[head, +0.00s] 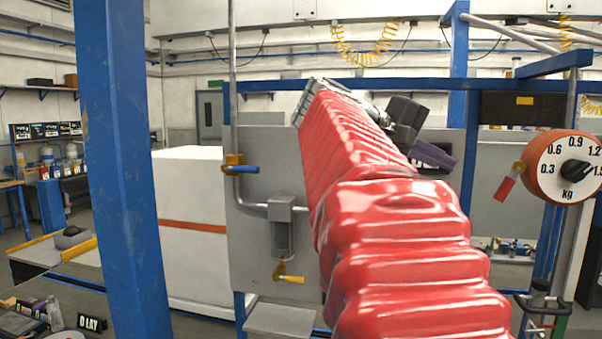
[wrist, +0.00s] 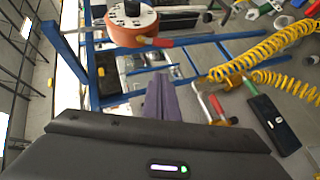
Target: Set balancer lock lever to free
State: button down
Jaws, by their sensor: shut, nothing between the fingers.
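The balancer (head: 563,166) is an orange round housing with a white kg dial and black knob, at the right of the head view. It also shows at the top of the wrist view (wrist: 124,32). Its lock lever (head: 505,189) has a red handle slanting down and left from a brass pivot. A red-tipped lever also shows beside the balancer in the wrist view (wrist: 157,42). My gripper (head: 453,162) has purple fingers, shut and empty, left of the lever in the head view and apart from it. The fingers show in the wrist view (wrist: 161,82), below the balancer.
A blue frame post (head: 120,160) stands at left. A grey panel (head: 262,230) carries a blue-handled valve (head: 240,169) and a yellow crank (head: 289,278). Yellow coiled hoses (wrist: 250,58) and a black device (wrist: 273,125) lie right of my fingers in the wrist view.

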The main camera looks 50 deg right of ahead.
aim_at(504, 189)
jog(key=s+d+f, duration=0.4)
jog(key=s+d, duration=0.2)
jog(key=d, duration=0.2)
jog(key=shift+s+f, duration=0.15)
jog(key=shift+s, duration=0.1)
